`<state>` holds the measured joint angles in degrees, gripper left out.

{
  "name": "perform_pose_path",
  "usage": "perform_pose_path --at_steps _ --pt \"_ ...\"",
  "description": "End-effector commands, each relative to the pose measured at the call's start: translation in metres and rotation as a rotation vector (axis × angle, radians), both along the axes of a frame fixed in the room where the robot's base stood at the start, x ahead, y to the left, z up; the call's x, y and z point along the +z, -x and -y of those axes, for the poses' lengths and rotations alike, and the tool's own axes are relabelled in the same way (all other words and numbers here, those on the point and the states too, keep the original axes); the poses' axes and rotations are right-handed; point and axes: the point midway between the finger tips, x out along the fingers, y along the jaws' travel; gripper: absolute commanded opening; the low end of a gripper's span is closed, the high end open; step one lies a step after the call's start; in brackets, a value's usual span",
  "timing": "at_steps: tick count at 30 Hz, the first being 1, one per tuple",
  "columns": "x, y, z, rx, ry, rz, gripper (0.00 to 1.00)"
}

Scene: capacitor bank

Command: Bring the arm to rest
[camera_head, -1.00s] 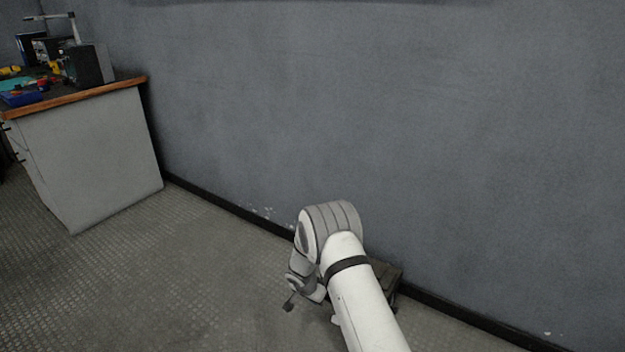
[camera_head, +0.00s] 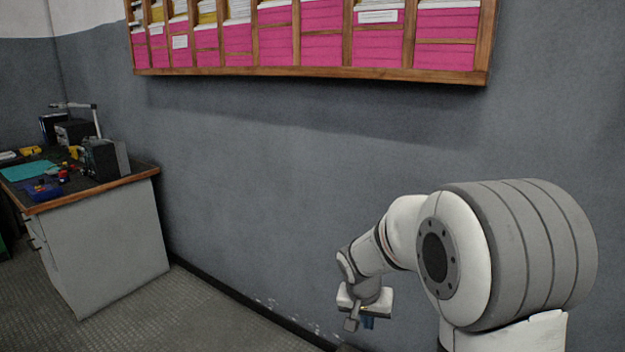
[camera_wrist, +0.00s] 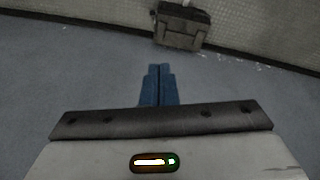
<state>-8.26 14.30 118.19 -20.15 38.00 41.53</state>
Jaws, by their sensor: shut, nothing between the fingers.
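My arm stands folded at the right in the head view, with its large grey ribbed joint nearest the camera. My gripper (camera_head: 368,323) hangs at the far end of the arm, low in the picture in front of the grey wall. In the wrist view my gripper (camera_wrist: 159,68) shows two blue fingers side by side, pressed together with nothing between them. The fingers touch nothing that I can see.
A dark case (camera_wrist: 182,27) lies by the wall foot in the wrist view. A workbench (camera_head: 105,245) with tools and equipment stands at the left. A wooden wall shelf (camera_head: 300,73) with pink boxes hangs above. The floor (camera_head: 190,318) between is clear.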

Motion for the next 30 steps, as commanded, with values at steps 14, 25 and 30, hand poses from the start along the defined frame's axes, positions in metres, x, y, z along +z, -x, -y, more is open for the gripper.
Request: perform_pose_path --at_steps 14,25,30 --pt "0.191 0.137 0.027 0.174 -0.054 -0.033 0.0" --pt "0.259 0.221 0.026 0.314 -0.102 -0.032 0.0" --pt "0.262 0.231 0.026 0.334 -0.108 -0.031 0.0"
